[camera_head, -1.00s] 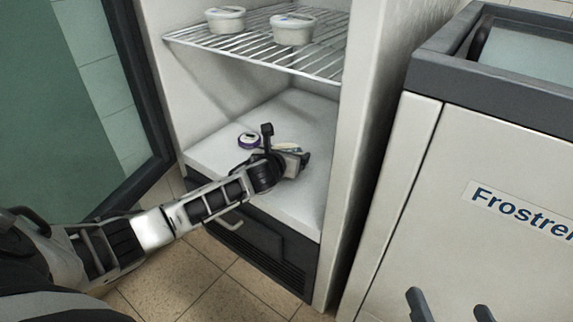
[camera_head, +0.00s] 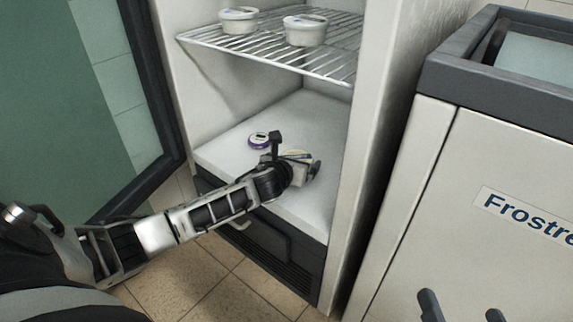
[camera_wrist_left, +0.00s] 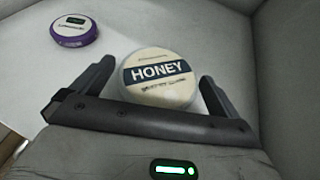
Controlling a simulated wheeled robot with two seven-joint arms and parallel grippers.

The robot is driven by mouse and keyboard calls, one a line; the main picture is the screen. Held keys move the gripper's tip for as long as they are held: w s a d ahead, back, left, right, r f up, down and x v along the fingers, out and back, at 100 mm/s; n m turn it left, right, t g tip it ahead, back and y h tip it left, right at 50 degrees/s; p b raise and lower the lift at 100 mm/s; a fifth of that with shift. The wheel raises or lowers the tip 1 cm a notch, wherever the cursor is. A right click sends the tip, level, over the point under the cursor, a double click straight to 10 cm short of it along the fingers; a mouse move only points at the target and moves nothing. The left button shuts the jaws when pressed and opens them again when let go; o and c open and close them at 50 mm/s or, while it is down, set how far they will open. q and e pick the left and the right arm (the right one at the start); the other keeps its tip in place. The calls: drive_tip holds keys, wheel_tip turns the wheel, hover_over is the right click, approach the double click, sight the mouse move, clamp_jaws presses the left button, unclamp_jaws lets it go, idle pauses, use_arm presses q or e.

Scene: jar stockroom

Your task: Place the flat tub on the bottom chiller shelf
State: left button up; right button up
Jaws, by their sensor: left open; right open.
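A round flat tub with a white lid and a dark band reading HONEY (camera_wrist_left: 158,73) sits on the white bottom shelf (camera_head: 228,152) of the open chiller. My left gripper (camera_head: 296,152) is open at that shelf. In the left wrist view its two fingers (camera_wrist_left: 158,82) stand on either side of the honey tub, with gaps beside it. In the head view the gripper hides most of this tub. My right gripper (camera_head: 462,306) is open and empty at the bottom right edge, in front of the freezer.
A small purple-rimmed tub (camera_head: 258,140) sits left of the honey tub, also in the wrist view (camera_wrist_left: 74,30). Two white tubs (camera_head: 239,19) (camera_head: 305,31) stand on the wire shelf (camera_head: 270,58) above. The chiller door (camera_head: 150,90) is open left; a freezer (camera_head: 440,180) stands right.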

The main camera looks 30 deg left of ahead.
use_arm(q)
drive_tip(key=p+v, duration=0.3)
drive_tip(key=v, duration=0.7)
drive_tip(key=shift+s+p, duration=0.25)
drive_tip(key=shift+p, duration=0.1)
use_arm(e)
drive_tip(key=shift+s+d+f+n+g+h, duration=0.2)
drive_tip(key=shift+d+f+n+g+h, duration=0.2)
drive_tip(key=shift+f, duration=0.1)
drive_tip(key=shift+s+d+f+n+g+h, duration=0.15)
drive_tip(key=shift+d+f+n+g+h, duration=0.15)
drive_tip(key=shift+f+n+h, duration=0.15)
